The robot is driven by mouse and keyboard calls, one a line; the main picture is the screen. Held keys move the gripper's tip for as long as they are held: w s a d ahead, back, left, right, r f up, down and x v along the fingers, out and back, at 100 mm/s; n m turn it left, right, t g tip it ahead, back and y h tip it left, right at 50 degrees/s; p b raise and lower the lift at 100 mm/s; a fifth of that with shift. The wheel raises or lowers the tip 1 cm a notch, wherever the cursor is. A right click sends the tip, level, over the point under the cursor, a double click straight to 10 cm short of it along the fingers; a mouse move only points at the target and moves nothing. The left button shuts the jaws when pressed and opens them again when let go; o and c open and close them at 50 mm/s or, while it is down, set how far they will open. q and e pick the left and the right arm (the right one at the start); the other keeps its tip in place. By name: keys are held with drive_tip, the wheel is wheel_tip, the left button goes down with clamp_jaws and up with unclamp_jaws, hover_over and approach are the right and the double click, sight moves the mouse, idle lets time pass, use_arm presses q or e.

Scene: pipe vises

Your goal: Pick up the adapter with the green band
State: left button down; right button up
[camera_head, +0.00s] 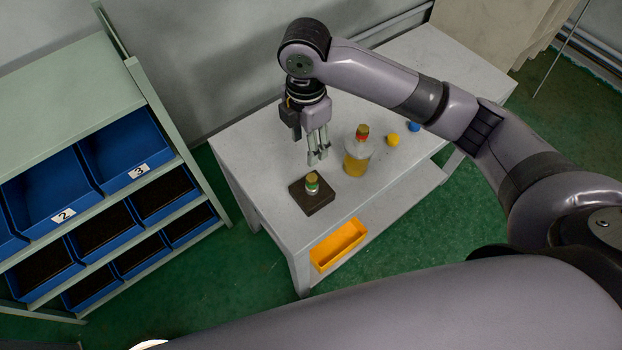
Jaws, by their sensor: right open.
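The adapter with the green band (312,187) is a small metal piece with a brownish-yellow top. It stands upright on a dark square block (318,203) near the left end of the grey table (262,160). My right gripper (318,158) points down, open and empty, above and slightly behind the adapter, apart from it. My left gripper is not in view.
A bottle with yellow liquid and a red-banded cap (356,160) stands just right of the block. Yellow (393,140) and blue (414,126) small items lie farther right. A shelf with blue bins (125,150) stands left.

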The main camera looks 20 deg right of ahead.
drive_tip(key=p, duration=0.1)
approach(312, 177)
drive_tip(key=f, duration=0.3)
drive_tip(key=a+f, duration=0.1)
drive_tip(key=f, duration=0.1)
drive_tip(key=shift+w+f, duration=0.15)
drive_tip(key=shift+w, duration=0.05)
drive_tip(key=f, duration=0.1)
drive_tip(key=f+p, duration=0.1)
drive_tip(key=f, duration=0.1)
drive_tip(key=d+f, duration=0.1)
drive_tip(key=shift+s+f+p, duration=0.25)
drive_tip(key=shift+s+p, duration=0.05)
drive_tip(key=shift+f, duration=0.5)
drive_tip(key=shift+w, duration=0.1)
clamp_jaws()
